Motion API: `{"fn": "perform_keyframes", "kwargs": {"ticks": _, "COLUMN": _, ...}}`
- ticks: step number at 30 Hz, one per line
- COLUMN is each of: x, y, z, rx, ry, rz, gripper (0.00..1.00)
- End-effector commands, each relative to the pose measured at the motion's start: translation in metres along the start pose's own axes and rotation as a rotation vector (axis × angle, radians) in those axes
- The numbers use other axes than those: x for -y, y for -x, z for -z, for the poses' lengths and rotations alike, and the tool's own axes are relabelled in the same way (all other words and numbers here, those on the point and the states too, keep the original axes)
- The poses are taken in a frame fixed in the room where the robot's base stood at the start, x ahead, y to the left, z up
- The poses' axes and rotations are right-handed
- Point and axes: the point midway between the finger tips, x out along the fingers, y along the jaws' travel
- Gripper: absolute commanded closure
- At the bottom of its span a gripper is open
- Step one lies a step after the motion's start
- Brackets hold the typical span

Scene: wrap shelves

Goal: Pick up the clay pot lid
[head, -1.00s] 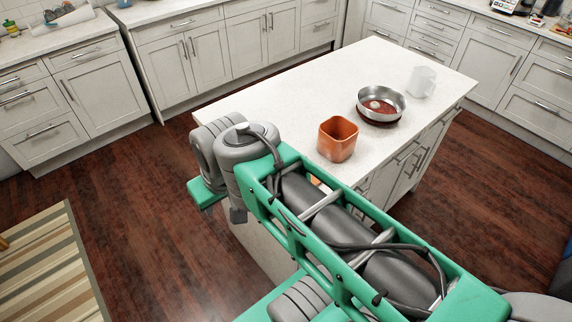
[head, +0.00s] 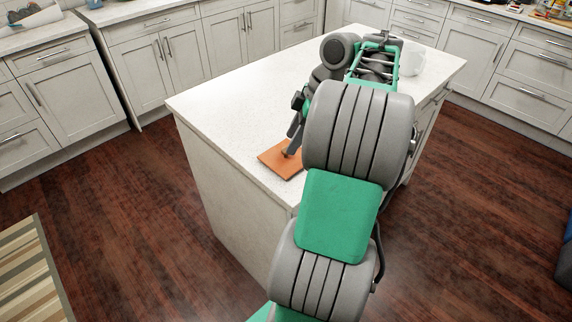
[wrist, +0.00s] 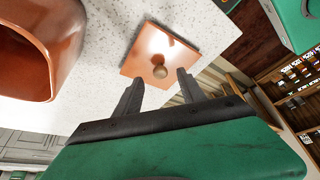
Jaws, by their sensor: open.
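The clay pot lid (head: 276,161) is a flat, square orange plate lying on the white island top near its front edge. In the wrist view the lid (wrist: 150,42) shows a small round knob (wrist: 160,72). My gripper (wrist: 160,77) is open and empty, with one finger to each side of the knob in that view. I cannot tell whether the fingers touch the lid.
The orange clay pot (wrist: 62,50) stands close to the lid in the wrist view; my arm hides it in the head view. A white mug (head: 416,62) stands at the island's back right. The island top (head: 225,100) is clear to the left.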

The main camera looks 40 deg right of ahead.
Motion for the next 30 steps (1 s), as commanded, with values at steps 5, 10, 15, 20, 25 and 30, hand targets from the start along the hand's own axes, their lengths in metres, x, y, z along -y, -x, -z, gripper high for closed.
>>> {"fn": "perform_keyframes", "kwargs": {"ticks": 5, "x": 0.001, "y": -0.033, "z": 0.0, "rx": -0.001, "ry": 0.0, "rz": 0.001, "gripper": 0.53}}
{"fn": "perform_keyframes", "kwargs": {"ticks": 10, "x": 0.001, "y": -0.033, "z": 0.001, "rx": 0.0, "ry": -0.001, "rz": 0.0, "gripper": 0.53}}
{"fn": "perform_keyframes", "kwargs": {"ticks": 15, "x": 0.001, "y": -0.033, "z": 0.001, "rx": 0.0, "ry": -0.002, "rz": 0.0, "gripper": 0.61}}
{"fn": "perform_keyframes", "kwargs": {"ticks": 20, "x": 0.001, "y": -0.033, "z": 0.001, "rx": 0.0, "ry": -0.002, "rz": 0.0, "gripper": 0.74}}
{"fn": "perform_keyframes", "kwargs": {"ticks": 25, "x": 0.001, "y": -0.033, "z": 0.001, "rx": 0.0, "ry": -0.002, "rz": 0.0, "gripper": 0.88}}
{"fn": "perform_keyframes", "kwargs": {"ticks": 30, "x": 0.001, "y": -0.033, "z": 0.001, "rx": 0.0, "ry": -0.002, "rz": 0.0, "gripper": 1.0}}
